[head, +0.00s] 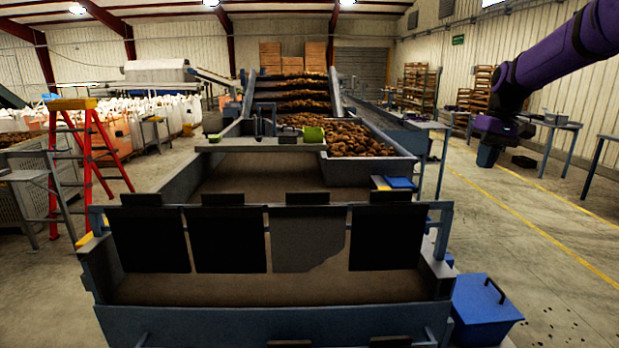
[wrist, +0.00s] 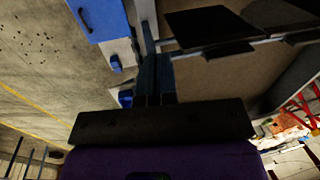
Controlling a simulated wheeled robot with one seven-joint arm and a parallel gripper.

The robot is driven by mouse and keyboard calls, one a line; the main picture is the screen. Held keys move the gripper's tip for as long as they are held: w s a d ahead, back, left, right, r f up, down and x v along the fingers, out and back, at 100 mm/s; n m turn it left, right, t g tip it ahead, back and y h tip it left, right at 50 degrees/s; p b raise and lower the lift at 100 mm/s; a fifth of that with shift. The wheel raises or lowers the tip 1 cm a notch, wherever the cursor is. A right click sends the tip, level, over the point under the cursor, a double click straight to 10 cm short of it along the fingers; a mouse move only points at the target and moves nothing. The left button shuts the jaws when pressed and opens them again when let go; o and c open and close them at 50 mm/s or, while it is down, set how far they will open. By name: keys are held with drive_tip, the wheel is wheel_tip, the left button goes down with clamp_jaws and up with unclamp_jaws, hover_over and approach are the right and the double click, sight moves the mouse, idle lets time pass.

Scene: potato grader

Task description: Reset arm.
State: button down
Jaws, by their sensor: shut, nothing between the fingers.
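My purple arm reaches in from the upper right of the head view, over the floor to the right of the grader. Its wrist end points down there; the fingers cannot be made out clearly. In the wrist view my gripper (wrist: 155,60) shows two dark fingers side by side with no clear gap. They are shut and hold nothing. Behind the fingertips in that view are the grader's frame and a hanging black flap (wrist: 208,27); I see no clear contact.
A red stepladder (head: 93,150) stands left. A table (head: 551,124) is at right. Floor right of the grader is mostly clear.

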drive_tip(key=s+a+r+t+h, duration=0.1)
drive_tip(key=s+a+r, duration=0.15)
drive_tip(key=s, duration=0.45)
drive_tip(key=s+a+r+t, duration=0.1)
drive_tip(key=s+a+r, duration=0.15)
drive_tip(key=s, duration=0.35)
drive_tip(key=s+a+r+t+h, duration=0.1)
drive_tip(key=s+a, duration=0.3)
drive_tip(key=s, duration=0.3)
drive_tip(key=s+f+t, duration=0.1)
drive_tip(key=s+f, duration=0.1)
drive_tip(key=s, duration=0.6)
drive_tip(key=s+a+f+m+t, duration=0.1)
drive_tip(key=s+f, duration=0.2)
drive_tip(key=s, duration=0.5)
drive_tip(key=shift+s+a+f, duration=0.25)
drive_tip(key=shift+s, duration=0.1)
